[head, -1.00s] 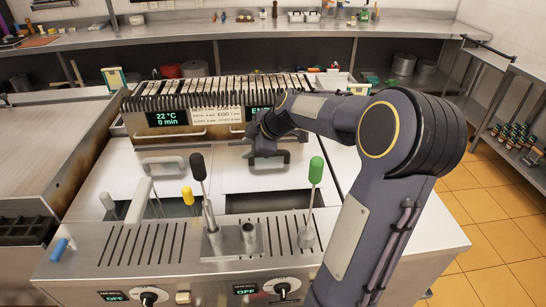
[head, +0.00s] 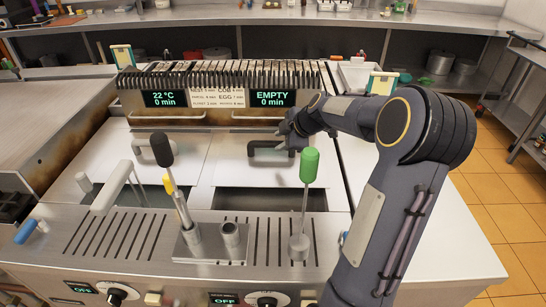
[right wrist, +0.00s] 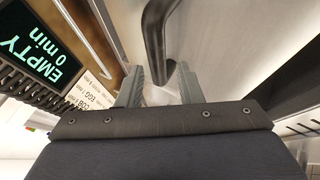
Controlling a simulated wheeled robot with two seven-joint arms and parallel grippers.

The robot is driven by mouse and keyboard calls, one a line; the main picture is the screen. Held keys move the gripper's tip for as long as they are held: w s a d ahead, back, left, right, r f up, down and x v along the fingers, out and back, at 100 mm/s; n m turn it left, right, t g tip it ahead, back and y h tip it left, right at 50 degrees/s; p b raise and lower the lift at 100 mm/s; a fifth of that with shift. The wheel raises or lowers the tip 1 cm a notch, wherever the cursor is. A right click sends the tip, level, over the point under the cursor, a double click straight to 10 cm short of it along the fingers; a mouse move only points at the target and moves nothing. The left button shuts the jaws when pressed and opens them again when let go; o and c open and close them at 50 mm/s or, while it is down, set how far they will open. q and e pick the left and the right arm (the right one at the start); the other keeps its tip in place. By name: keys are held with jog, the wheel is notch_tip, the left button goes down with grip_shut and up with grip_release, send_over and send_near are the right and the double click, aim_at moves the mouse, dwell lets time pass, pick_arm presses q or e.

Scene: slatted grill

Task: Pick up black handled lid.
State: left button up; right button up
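The lid (head: 237,172) is a pale flat plate partly covering the right-hand well of the appliance, with a black bar handle (head: 265,147). My right gripper (head: 291,132) is beside the right end of this handle in the head view. In the right wrist view its two fingers (right wrist: 162,86) are apart, and the curved black handle (right wrist: 157,40) comes down between or just beyond their tips. I see no clear contact between fingers and handle. The lid lies flat. My left gripper is not in view.
A second lid (head: 110,160) with a grey handle lies to the left. A green-handled tool (head: 309,167) and a black-handled tool (head: 162,150) stand upright in front. The slatted grill rack with displays (head: 220,80) is behind.

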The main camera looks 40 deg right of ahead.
aim_at(273, 143)
jog(key=p+x, duration=0.2)
jog(key=x, duration=0.3)
jog(key=shift+w, duration=0.4)
jog(key=shift+w+f, duration=0.15)
jog(key=shift+f, duration=0.15)
jog(key=shift+c, duration=0.4)
grip_shut()
jog(key=shift+r, duration=0.1)
